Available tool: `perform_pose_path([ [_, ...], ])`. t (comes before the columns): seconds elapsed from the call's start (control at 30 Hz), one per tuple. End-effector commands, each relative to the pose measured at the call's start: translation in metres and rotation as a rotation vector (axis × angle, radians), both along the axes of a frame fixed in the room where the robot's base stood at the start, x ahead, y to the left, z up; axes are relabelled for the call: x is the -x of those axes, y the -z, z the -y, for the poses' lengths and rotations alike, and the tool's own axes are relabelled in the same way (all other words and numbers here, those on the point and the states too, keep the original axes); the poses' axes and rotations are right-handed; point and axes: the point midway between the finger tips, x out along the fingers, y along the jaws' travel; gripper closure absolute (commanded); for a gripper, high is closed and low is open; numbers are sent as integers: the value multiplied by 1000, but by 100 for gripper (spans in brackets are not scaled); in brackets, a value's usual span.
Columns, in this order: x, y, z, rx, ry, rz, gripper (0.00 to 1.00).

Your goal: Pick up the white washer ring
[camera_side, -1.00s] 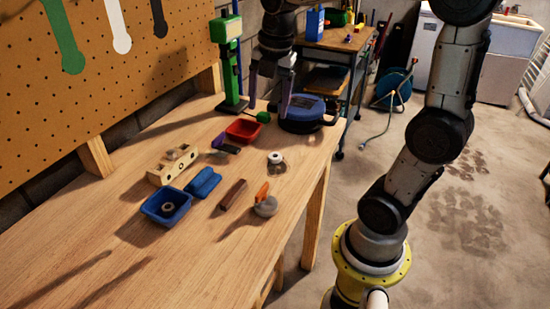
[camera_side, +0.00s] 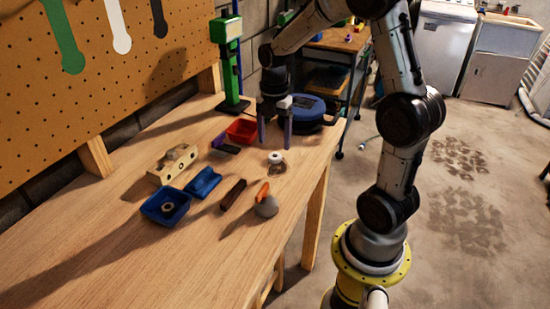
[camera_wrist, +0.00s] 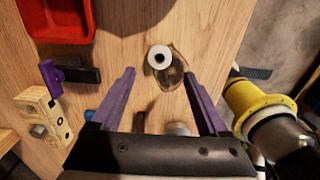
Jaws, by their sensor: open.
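The white washer ring (camera_side: 275,157) lies on the wooden workbench near its right edge.
A red bin (camera_side: 243,131) and a blue round case (camera_side: 303,113) stand near the gripper. A blue bin (camera_side: 165,206) holding a ring, a blue object (camera_side: 203,182), a brown block (camera_side: 233,194) and an orange-handled tool (camera_side: 264,202) lie nearer. The bench front left is clear.

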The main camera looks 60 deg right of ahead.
Motion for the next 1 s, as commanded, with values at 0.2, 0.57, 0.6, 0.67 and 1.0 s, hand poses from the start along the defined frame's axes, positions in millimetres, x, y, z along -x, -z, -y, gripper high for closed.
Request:
perform_pose_path([
  [0.2,0,27,3,-3,0,-5,23],
  [0.57,-1,52,4,0,0,0,23],
  [0.6,-1,52,4,0,0,0,23],
  [0.67,-1,52,4,0,0,0,23],
  [1.0,-1,51,4,0,0,0,80],
])
